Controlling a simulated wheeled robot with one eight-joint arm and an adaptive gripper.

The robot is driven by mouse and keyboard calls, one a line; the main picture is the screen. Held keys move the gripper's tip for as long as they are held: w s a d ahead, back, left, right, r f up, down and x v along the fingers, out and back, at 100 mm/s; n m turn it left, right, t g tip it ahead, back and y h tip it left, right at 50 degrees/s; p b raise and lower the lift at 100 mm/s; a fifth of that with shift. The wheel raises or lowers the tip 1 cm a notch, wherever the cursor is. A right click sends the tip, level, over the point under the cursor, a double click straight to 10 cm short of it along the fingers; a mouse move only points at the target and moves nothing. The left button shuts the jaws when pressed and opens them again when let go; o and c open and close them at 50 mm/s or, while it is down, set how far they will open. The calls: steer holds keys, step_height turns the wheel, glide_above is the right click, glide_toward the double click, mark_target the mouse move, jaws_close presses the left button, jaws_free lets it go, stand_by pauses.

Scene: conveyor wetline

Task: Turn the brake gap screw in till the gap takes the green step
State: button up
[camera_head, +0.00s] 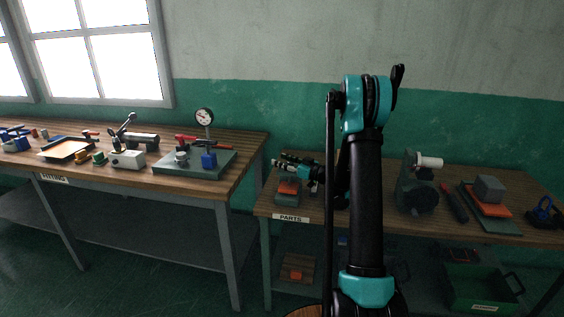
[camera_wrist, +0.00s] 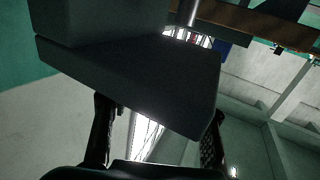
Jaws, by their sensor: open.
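In the head view my gripper (camera_head: 284,163) is at the end of my folded arm, over the left part of the parts bench, just above orange and grey blocks (camera_head: 289,188). In the wrist view my gripper (camera_wrist: 158,132) has its two black fingers apart. A large dark grey stepped block (camera_wrist: 130,75) fills the view ahead of the fingers; I cannot tell whether it touches them. I cannot make out a brake gap screw or gap for certain. A small green round piece (camera_head: 99,158) lies on the fitting bench; I cannot tell whether it is the green step.
On the parts bench (camera_head: 300,234) stand a dark grey machine (camera_head: 412,185) and a grey block (camera_head: 489,189) right of my arm.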

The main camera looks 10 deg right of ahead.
steer(key=shift+a, duration=0.1)
jaws_close()
stand_by(0.3)
